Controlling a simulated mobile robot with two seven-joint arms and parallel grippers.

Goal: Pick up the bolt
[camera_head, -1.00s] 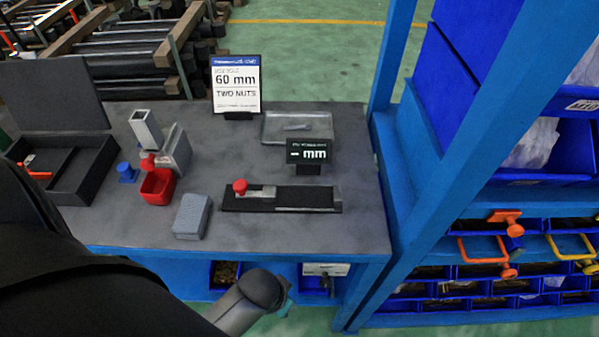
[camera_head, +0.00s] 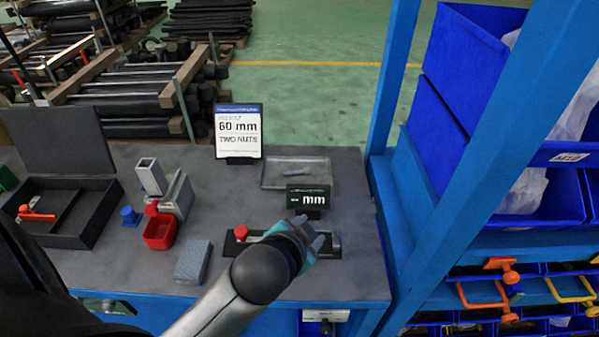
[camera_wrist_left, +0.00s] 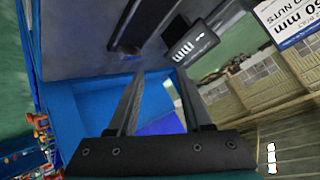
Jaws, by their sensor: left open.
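A small grey piece that looks like the bolt (camera_head: 297,171) lies in a shallow clear tray (camera_head: 268,184) at the back of the bench. I cannot make out its thread or head. My left gripper (camera_head: 318,238) is open and empty over the front right of the bench, in front of the tray and partly covering the measuring slide (camera_head: 232,248). In the left wrist view its two fingers (camera_wrist_left: 160,82) are apart with nothing between them. I cannot see the bolt in that view. My right gripper is not in view.
The black display (camera_head: 308,198) stands between my left gripper and the tray. A "60 mm, TWO NUTS" sign (camera_head: 238,135) stands left of the tray. A red bin (camera_head: 160,232), a grey block (camera_head: 192,262) and an open black case (camera_head: 70,241) are further left. A blue post (camera_head: 455,195) rises at the right.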

